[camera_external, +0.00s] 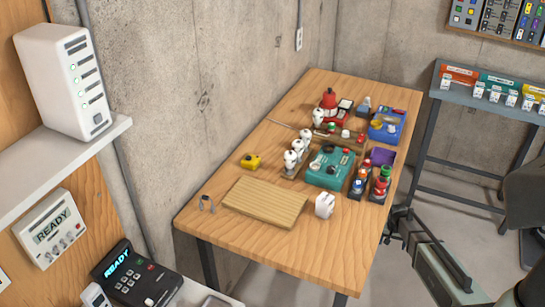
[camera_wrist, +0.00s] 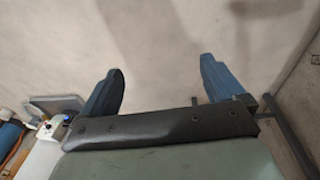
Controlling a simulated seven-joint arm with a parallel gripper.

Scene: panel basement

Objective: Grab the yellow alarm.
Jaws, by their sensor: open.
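My gripper (camera_external: 388,228) is beside the table's right edge in the external view, apart from the alarm. In the wrist view my gripper (camera_wrist: 163,92) has its two blue fingers spread wide with nothing between them. The alarm cannot be made out in the wrist view.
A wooden board (camera_external: 264,204), a teal box (camera_external: 329,170) and several white-headed figures (camera_external: 291,160) stand near the alarm. Colored bottles (camera_external: 381,180) line the table's right side. A concrete wall (camera_external: 200,80) rises behind. The table's front corner is clear.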

